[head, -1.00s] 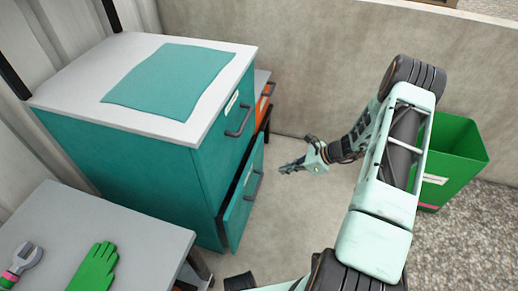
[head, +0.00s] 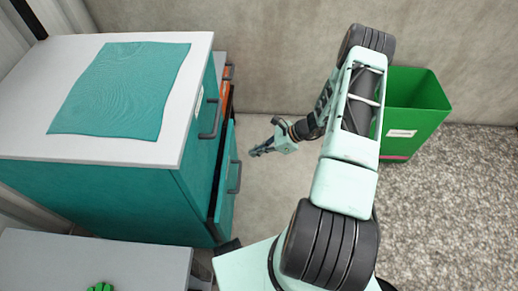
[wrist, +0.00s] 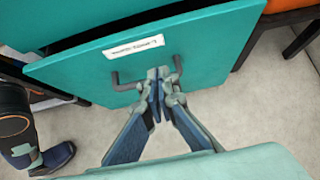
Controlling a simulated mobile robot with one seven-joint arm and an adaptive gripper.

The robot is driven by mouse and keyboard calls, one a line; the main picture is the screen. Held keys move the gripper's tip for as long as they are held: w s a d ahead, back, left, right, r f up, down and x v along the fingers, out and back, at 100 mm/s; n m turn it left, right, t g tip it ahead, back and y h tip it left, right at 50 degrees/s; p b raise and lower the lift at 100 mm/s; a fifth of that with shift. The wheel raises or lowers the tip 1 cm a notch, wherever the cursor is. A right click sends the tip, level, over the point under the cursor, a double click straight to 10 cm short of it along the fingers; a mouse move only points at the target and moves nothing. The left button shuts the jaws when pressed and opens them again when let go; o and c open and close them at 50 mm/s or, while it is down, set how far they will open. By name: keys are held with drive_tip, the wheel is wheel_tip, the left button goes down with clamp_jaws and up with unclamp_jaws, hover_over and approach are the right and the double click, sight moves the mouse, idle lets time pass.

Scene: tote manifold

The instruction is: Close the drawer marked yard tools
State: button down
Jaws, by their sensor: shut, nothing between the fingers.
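A teal cabinet (head: 120,195) with a pale top stands at the left in the head view. Its lower drawer (head: 227,190) stands partly out, with a dark gap behind its front; the upper drawer (head: 205,135) looks shut. In the wrist view the pulled-out drawer front (wrist: 205,60) has a white label (wrist: 133,47), too blurred to read, and a dark handle (wrist: 125,83). My gripper (head: 254,153) is shut and empty, in front of the drawer. In the wrist view its fingertips (wrist: 159,76) overlap the handle; I cannot tell whether they touch it.
A teal cloth (head: 125,90) lies on the cabinet top. A grey table (head: 90,260) with a green glove (head: 100,287) stands in front. An orange unit (head: 225,85) is behind the cabinet. A green bin (head: 410,115) stands right of my arm. Floor between is clear.

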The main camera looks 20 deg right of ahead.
sight(229, 159)
drive_tip(key=w+a+f, duration=0.1)
drive_tip(key=a, duration=0.1)
drive_tip(key=a+f, duration=0.1)
drive_tip(key=a, duration=0.1)
drive_tip(key=w+a+f+b, duration=0.1)
drive_tip(key=a, duration=0.1)
drive_tip(key=shift+w+a+f, duration=0.1)
drive_tip(key=shift+w+f, duration=0.1)
drive_tip(key=shift+w, duration=0.1)
drive_tip(key=shift+w+a, duration=0.2)
drive_tip(key=shift+a, duration=0.3)
